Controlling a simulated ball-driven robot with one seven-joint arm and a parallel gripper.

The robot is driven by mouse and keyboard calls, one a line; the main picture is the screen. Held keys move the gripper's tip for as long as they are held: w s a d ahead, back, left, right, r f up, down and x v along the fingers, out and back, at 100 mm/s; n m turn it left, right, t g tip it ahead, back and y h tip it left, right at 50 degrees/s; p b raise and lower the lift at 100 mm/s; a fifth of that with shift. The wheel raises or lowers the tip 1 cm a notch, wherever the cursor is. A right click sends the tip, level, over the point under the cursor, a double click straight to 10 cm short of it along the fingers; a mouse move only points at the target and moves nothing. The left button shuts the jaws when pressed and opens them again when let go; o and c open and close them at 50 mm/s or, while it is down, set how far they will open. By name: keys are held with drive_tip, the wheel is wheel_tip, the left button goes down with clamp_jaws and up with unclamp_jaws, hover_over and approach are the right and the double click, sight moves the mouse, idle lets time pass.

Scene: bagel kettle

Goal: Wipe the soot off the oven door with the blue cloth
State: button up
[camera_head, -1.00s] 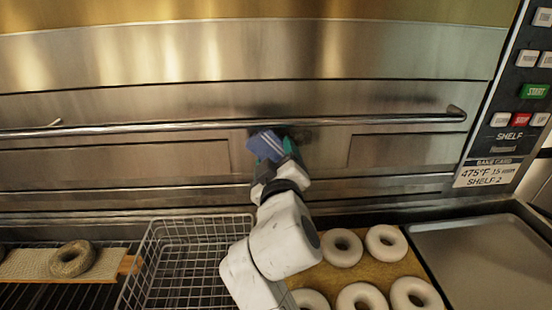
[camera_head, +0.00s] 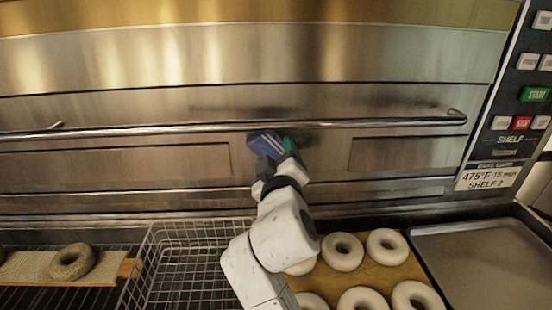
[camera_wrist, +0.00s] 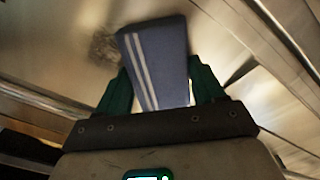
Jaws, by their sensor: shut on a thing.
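My gripper (camera_head: 277,152) is shut on the blue cloth (camera_head: 264,144), a folded pad with pale stripes, in front of the steel oven door (camera_head: 130,165) just below the handle bar. In the wrist view the cloth (camera_wrist: 160,55) stands out between the two green fingers of my gripper (camera_wrist: 160,88). A dark soot smudge (camera_wrist: 103,46) shows on the door at the left of the cloth there. In the head view the cloth and gripper hide most of that spot. I cannot tell whether the cloth touches the door.
The handle bar (camera_head: 380,123) runs across the door. A wire basket (camera_head: 185,231) stands below my arm on the left. White dough rings (camera_head: 342,252) lie on a board at its right, near an empty metal tray (camera_head: 480,255). A bagel (camera_head: 73,262) lies far left.

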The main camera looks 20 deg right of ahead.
sight(318, 147)
drive_tip(key=shift+d, duration=0.1)
